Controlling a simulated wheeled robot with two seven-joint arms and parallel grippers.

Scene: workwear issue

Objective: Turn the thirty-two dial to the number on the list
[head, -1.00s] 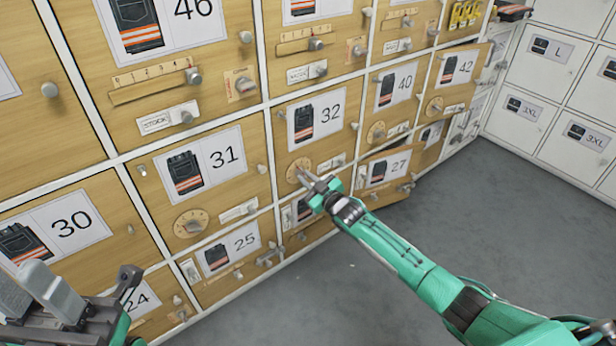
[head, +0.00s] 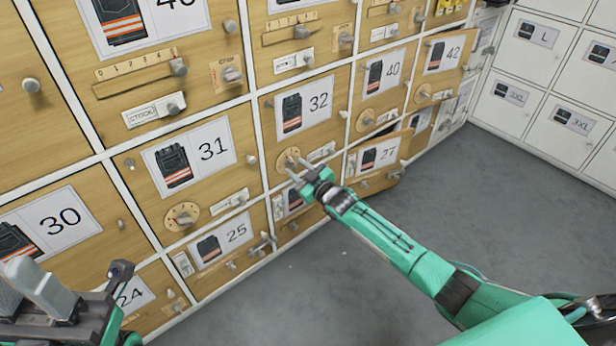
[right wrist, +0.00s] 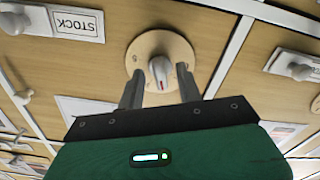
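The thirty-two door (head: 268,128) is a wooden front with a card reading 32 (head: 303,108). Its round dial (head: 284,158) sits low on the door, partly behind my right gripper (head: 298,170). In the right wrist view the dial plate (right wrist: 160,38) is pale wood, with a grey knob (right wrist: 162,72) bearing a red mark. My right gripper's fingers (right wrist: 160,90) are apart, one on either side of the knob; contact cannot be told. The dial's numbers are not readable. My left gripper (head: 75,295) is at the lower left, away from the dial. No list is identifiable.
The thirty-one door has a similar dial (head: 181,216) to the left. A STOCK plate (right wrist: 76,24) with a knob is beside the thirty-two dial. The twenty-seven door (head: 372,176) stands partly open at lower right. Grey floor (head: 440,210) is clear; white lockers (head: 545,95) stand right.

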